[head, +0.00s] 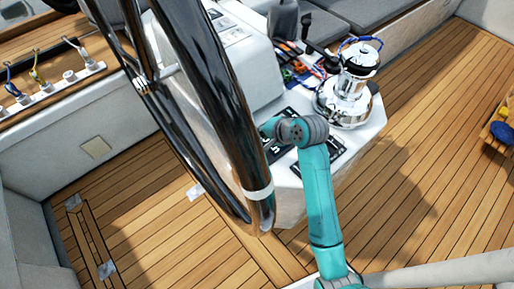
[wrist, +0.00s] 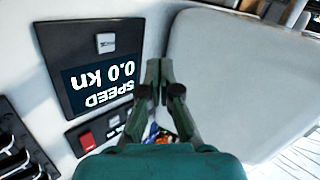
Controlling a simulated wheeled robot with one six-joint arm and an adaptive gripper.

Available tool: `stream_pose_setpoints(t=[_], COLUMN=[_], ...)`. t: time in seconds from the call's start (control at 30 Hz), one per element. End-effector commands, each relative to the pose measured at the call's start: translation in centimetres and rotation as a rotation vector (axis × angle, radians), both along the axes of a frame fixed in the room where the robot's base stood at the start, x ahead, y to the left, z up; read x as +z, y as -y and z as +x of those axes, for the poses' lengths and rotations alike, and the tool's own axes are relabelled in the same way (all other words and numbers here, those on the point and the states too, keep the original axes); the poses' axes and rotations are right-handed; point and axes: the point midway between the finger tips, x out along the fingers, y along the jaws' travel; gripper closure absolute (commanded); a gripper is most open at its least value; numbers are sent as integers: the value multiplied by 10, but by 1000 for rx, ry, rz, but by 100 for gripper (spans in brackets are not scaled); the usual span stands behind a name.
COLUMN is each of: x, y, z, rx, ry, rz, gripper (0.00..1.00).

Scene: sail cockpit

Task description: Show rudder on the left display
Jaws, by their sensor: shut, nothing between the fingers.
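In the wrist view a dark display (wrist: 98,88) reads "SPEED 0.0 kn", upside down. A small grey button (wrist: 105,43) sits on the same dark panel, beyond the text. My gripper (wrist: 159,65) is shut and empty, to the right of this display and apart from the button. In the head view my arm reaches the pedestal near two dark panels, and my gripper is hidden there behind the wheel and arm. I cannot tell from the wrist view whether this is the left display. No rudder reading is visible.
The large steering wheel (head: 218,90) stands close to the left of my arm. A chrome winch (head: 348,85) and coloured ropes are on the pedestal behind. A red switch (wrist: 87,141) and several black levers (wrist: 15,150) lie near the display. The wooden deck (head: 430,130) at right is mostly clear.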

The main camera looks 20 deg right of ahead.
Motion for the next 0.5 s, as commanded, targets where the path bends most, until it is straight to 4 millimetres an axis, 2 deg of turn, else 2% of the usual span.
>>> stream_pose_setpoints(t=[0.3, 0.5], x=[13, 19], y=[0, 0], z=[0, -1], rx=[-333, -487], ry=[-172, -256], rz=[335, 487], gripper=[100, 100])
